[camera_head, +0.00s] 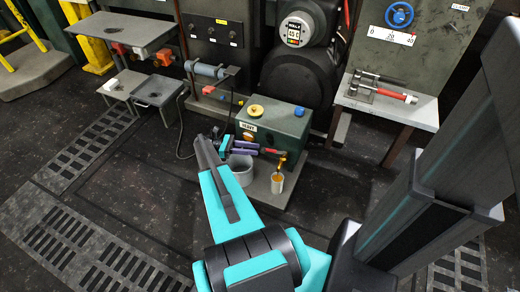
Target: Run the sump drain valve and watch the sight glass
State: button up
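The green sump box (273,125) stands low in the middle, with a yellow cap and a blue knob on top. A red-handled drain valve (273,151) is at its lower front. Below the valve a small pale cup (277,184) shows amber at its top, and an amber-brown streak lies between valve and cup. My gripper (257,149), with purple fingers, is at the box's front, just left of the red handle. Whether the fingers touch or hold the handle is too small to tell. I cannot make out the sight glass for certain.
A grey bucket (240,172) stands left of the cup, below my gripper. A bench (415,112) at right holds red-handled tools. A low stand with a tray (158,90) is at left. Floor grates (88,145) and open dark floor lie left of my arm.

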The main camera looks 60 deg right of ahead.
jog(key=shift+w+a, duration=0.15)
jog(key=shift+w, duration=0.3)
jog(key=shift+a, duration=0.15)
jog(key=c, duration=0.7)
jog(key=shift+a+f, duration=0.2)
jog(key=shift+a, duration=0.1)
grip_shut()
jog(key=w+a+f+m+t, duration=0.1)
jog(key=a+f+t, duration=0.4)
jog(key=a, duration=1)
jog(key=w+a+f+t, duration=0.1)
jog(key=a+f+t, duration=0.35)
jog(key=a, duration=1.15)
jog(key=s+a+f+m+t+y, duration=0.1)
jog(key=s+a+m+y, duration=0.1)
jog(key=a, duration=1.1)
jog(key=s+a+f+m+t+y, duration=0.1)
jog(key=s+a, duration=0.4)
jog(key=a, duration=0.8)
jog(key=shift+a+m+t+y, duration=0.45)
jog(key=shift+m+y, duration=0.45)
jog(key=shift+y, duration=0.2)
